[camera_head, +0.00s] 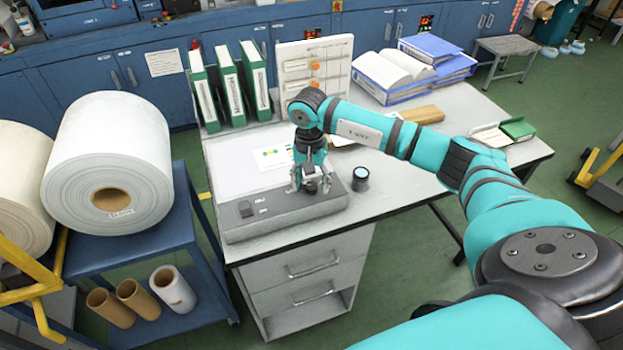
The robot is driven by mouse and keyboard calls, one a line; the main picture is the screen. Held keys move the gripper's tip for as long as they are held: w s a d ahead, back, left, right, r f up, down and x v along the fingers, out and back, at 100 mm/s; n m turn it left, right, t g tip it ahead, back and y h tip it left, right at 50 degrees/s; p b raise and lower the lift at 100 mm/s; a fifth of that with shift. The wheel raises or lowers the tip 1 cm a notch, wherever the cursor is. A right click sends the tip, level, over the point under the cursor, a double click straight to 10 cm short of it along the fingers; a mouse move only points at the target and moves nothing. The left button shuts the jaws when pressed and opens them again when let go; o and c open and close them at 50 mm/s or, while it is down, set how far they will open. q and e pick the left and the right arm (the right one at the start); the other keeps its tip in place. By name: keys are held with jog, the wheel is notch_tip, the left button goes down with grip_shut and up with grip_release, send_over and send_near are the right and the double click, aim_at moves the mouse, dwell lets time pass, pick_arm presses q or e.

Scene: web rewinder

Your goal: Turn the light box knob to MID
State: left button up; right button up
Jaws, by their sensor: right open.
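The light box (275,221) is a grey, low box with a white lit panel behind it, on the left part of the desk. The dark knob (312,187) is on the right part of the box. My right gripper (311,186) points down over the knob, with its open fingers on either side of it. I cannot tell whether the fingers touch the knob, and its setting is too small to read. My left gripper is not in view.
A small dark cup-like item (360,179) stands just right of the box. Green binders (230,88) and a white board (315,65) stand behind. Open blue binders (395,70) lie at the back right. A blue cart with large rolls (110,150) is left of the desk (420,155).

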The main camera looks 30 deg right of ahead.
jog(key=shift+f, duration=0.15)
jog(key=shift+c, duration=0.4)
grip_shut()
